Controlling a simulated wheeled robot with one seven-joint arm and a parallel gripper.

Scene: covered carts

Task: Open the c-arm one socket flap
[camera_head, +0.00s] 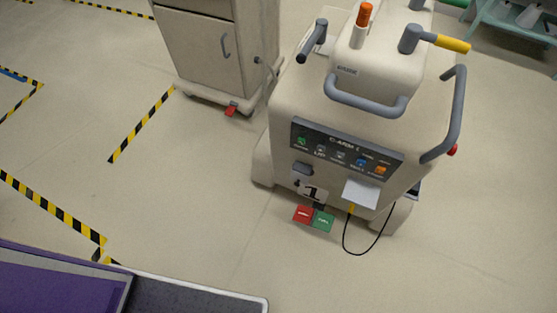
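The c-arm one cart (330,110) is a beige wheeled unit right of the middle, with a dark panel (345,148) lettered "C-ARM" and carrying several coloured buttons. On its lower front are a small grey piece (302,168) at the left and a white square plate (361,193) at the right. I cannot tell for sure which of these is the socket flap, or whether it is open. A label (312,190) with a "1" sits between them. A black cable (345,240) with a yellow end hangs below the white plate. My gripper is not in view.
Red (303,215) and green (323,220) pedals stick out at the cart's foot. A beige cabinet (205,55) on wheels stands behind at the left. A teal trolley (515,30) is at the top right.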

